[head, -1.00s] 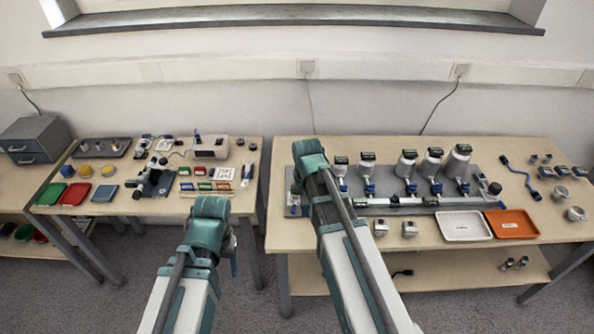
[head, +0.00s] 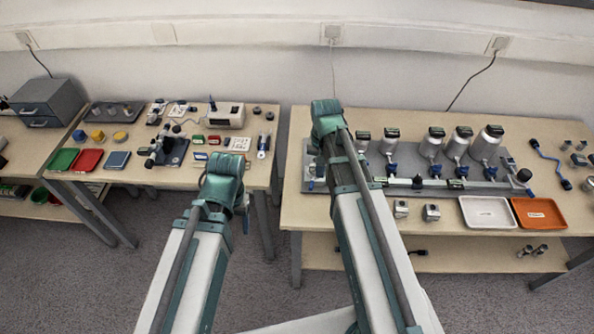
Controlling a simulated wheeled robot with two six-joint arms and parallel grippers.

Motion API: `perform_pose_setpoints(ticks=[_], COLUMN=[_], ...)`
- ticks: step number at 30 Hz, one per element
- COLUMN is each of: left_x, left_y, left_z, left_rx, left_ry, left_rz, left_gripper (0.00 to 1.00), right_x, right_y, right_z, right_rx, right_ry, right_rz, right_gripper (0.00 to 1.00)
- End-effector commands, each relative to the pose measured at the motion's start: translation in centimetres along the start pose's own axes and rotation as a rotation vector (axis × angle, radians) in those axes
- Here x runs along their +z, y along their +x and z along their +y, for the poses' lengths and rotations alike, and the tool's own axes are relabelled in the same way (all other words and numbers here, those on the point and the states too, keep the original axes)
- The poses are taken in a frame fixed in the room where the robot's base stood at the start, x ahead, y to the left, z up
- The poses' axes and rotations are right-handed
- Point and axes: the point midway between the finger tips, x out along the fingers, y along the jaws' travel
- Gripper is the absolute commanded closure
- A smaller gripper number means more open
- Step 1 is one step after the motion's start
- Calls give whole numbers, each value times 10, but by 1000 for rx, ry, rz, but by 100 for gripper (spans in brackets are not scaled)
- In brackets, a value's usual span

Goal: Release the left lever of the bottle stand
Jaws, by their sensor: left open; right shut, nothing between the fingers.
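The bottle stand is a long grey plate (head: 408,192) on the right table, with several grey bottles with dark caps in a row. Small blue parts, seemingly levers, sit below the bottles. The leftmost bottle (head: 362,146) stands just right of my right arm; its lever is too small to judge. My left gripper (head: 246,221) hangs below its arm's bend, left of the right table and well apart from the stand; it is small and partly hidden.
A white tray (head: 488,213) and an orange tray (head: 539,214) lie at the right table's front edge. Two small metal blocks (head: 431,213) sit left of them. The left table holds a microscope (head: 164,150) and coloured trays (head: 88,160). A gap separates the tables.

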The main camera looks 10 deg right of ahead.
Motion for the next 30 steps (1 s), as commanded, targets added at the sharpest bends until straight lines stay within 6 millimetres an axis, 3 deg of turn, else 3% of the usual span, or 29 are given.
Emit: perform_pose_setpoints(ticks=[27, 30], left_x=[-4, -4], left_y=[65, 61], left_z=[6, 6], left_rx=[0, 0], left_ry=[0, 0], left_rz=[0, 0], left_gripper=[32, 32], right_x=[0, 1], right_y=[65, 62], right_z=[0, -6], right_rx=[0, 0], right_ry=[0, 82], right_rz=[0, 0], right_gripper=[100, 100])
